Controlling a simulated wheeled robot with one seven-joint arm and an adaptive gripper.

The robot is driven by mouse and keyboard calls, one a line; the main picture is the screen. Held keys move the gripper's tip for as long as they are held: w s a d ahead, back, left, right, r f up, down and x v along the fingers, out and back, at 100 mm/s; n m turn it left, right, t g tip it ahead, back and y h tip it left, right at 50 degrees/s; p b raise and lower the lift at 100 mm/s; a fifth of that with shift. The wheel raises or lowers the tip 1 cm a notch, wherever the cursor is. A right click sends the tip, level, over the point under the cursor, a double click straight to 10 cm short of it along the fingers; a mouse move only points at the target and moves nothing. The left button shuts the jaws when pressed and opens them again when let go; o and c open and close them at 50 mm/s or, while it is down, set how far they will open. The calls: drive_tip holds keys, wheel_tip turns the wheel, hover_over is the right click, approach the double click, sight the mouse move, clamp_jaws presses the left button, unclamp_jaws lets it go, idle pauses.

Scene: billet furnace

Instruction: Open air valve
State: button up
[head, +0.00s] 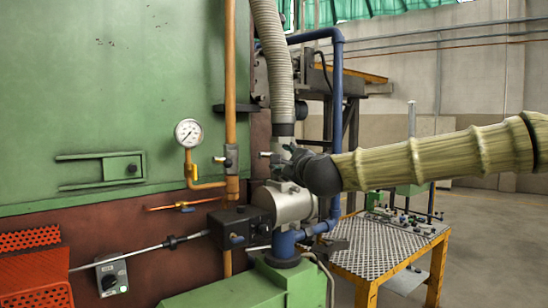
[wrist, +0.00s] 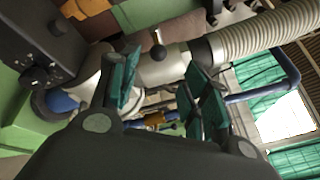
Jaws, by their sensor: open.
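The air valve seems to be the small lever with a dark ball knob (wrist: 157,47) on the pale pipe below the ribbed hose, in the upper middle of the wrist view. In the head view a short lever (head: 265,154) sticks out left of this pipe. My gripper (wrist: 162,84) is open, with teal finger pads on both sides and nothing clearly held between them. The knob is beyond the fingertips, apart from them in the picture. In the head view my gripper (head: 290,162) is in front of the pipe and hides part of the valve.
The ribbed hose (head: 274,60) rises above the valve. A grey blower body (head: 287,203) and a blue pipe (head: 337,110) are close by. An orange gas pipe (head: 230,80) and a pressure gauge (head: 188,133) are to the left. A yellow-framed table (head: 375,250) stands right.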

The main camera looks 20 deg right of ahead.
sight(268, 157)
drive_tip(key=shift+w+f+p, duration=0.15)
drive_tip(key=shift+w+p, duration=1.75)
drive_tip(key=shift+w, duration=3.35)
clamp_jaws()
